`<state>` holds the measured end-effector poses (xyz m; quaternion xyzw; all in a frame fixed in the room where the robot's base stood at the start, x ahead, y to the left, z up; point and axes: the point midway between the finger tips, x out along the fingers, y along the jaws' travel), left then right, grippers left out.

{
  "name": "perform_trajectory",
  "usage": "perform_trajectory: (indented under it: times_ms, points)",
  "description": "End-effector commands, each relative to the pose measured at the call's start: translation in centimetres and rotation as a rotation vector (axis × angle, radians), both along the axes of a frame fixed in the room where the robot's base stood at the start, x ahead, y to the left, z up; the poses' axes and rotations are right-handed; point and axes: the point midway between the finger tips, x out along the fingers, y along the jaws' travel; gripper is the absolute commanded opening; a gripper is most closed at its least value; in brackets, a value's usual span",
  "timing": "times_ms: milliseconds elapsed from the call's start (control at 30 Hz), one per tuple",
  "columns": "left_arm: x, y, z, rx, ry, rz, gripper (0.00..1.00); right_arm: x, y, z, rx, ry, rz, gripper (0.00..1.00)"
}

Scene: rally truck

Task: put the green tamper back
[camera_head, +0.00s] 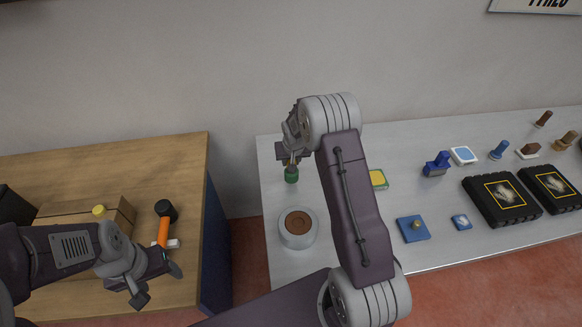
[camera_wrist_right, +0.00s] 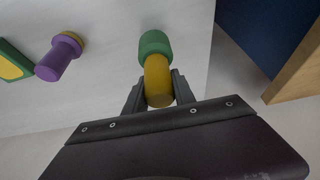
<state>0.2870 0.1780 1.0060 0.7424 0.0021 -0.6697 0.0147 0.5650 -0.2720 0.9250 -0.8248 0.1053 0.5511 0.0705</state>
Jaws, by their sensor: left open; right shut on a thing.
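The green tamper (camera_head: 291,174) has a green end and a yellow-brown handle. It is at the far left part of the grey table, and I cannot tell whether its end touches the surface. My right gripper (camera_head: 292,158) is shut on its handle. In the right wrist view the tamper (camera_wrist_right: 155,65) stands out between the two fingers of the right gripper (camera_wrist_right: 158,92), green end outward. My left gripper (camera_head: 158,285) is open and empty over the front of the wooden table.
A round grey dish (camera_head: 298,228) with a brown inside stands in front of the tamper. A purple tamper-like piece (camera_wrist_right: 60,56) and a green-yellow pad (camera_head: 378,179) lie nearby. Blue pads, stamps and black cases (camera_head: 502,198) stand right. A hammer (camera_head: 163,230) lies on the wooden table (camera_head: 165,150).

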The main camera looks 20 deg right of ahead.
Motion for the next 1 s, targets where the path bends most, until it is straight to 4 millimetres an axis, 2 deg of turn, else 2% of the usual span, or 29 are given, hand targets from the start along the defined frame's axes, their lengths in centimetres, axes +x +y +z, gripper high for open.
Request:
perform_trajectory:
  times_ms: [33,167,600,633,700,1000]
  points:
    - [0.0,0.0,0.2,0.0,0.0,0.0,0.64,-0.1,0.0,-1.1,0.001,0.004,0.001,0.0]
    - [0.0,0.0,0.4,0.0,0.0,0.0,0.64,0.0,0.0,-2.7,0.0,0.001,0.001,0.0]
    - [0.0,0.0,-0.3,0.0,0.0,0.0,0.64,0.0,0.0,-3.6,0.0,-0.001,0.0,0.0]
    - [0.0,0.0,-0.2,0.0,0.0,0.0,0.64,0.0,0.0,-3.5,0.0,0.0,0.0,0.36]
    - [0.0,0.0,-0.1,0.0,0.0,0.0,0.64,0.0,0.0,-3.5,0.0,0.001,0.0,0.53]
    - [0.0,0.0,0.0,0.0,0.0,0.0,0.64,0.0,0.0,-3.3,0.0,0.001,0.0,0.53]
